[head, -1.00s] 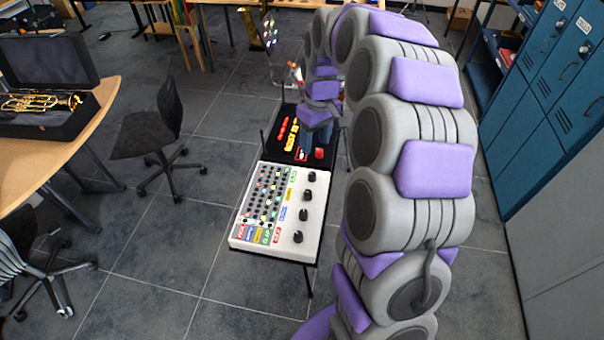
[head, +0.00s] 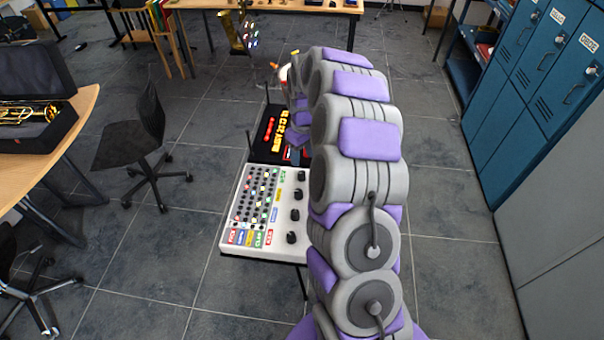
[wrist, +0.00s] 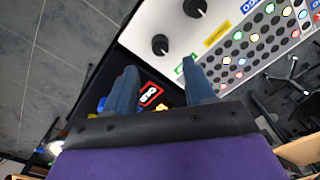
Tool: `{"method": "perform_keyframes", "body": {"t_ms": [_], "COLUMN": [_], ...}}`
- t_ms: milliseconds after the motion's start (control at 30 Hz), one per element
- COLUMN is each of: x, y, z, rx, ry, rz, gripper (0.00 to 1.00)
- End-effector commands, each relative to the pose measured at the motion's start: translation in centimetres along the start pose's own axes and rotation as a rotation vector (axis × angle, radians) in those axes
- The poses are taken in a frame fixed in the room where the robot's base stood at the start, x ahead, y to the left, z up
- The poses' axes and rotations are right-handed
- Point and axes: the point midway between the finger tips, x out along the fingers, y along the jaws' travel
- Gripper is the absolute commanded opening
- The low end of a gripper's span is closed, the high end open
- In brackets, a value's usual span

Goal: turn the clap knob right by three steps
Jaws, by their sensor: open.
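A white drum machine (head: 228,232) carries a row of black knobs with coloured labels. The knob with a green label, which I take as the clap knob (head: 301,176), is the farthest in the row in the head view. In the wrist view the same knob (wrist: 160,44) lies just beyond my fingertips, beside the green label (wrist: 184,64). My gripper (wrist: 160,70) is open, its two blue-grey fingers apart with nothing between them. In the head view my arm mostly hides the gripper.
A black device (head: 267,133) with red and yellow lettering adjoins the machine's far end, under my fingers. Another knob (wrist: 194,7) with a yellow label is close by. Rows of small lit buttons (head: 258,200) fill the left part. An office chair (head: 140,140) stands to the left.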

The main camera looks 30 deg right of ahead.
Motion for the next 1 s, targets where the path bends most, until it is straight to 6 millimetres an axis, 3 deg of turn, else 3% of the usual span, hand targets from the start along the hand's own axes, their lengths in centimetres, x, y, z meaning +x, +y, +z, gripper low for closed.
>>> {"method": "perform_keyframes", "body": {"t_ms": [100, 400, 867, 1000], "x": [2.8, 7.2, 8.2, 8.2], "y": [-0.1, 0.0, 0.1, 0.1], "z": [0.2, 0.2, 0.1, 0.1], "rx": [0.000, -0.001, -0.001, -0.001], "ry": [-0.007, -0.004, -0.001, -0.001], "rz": [-0.005, -0.003, -0.001, -0.001], "gripper": [0.54, 0.54, 0.54, 0.42]}}
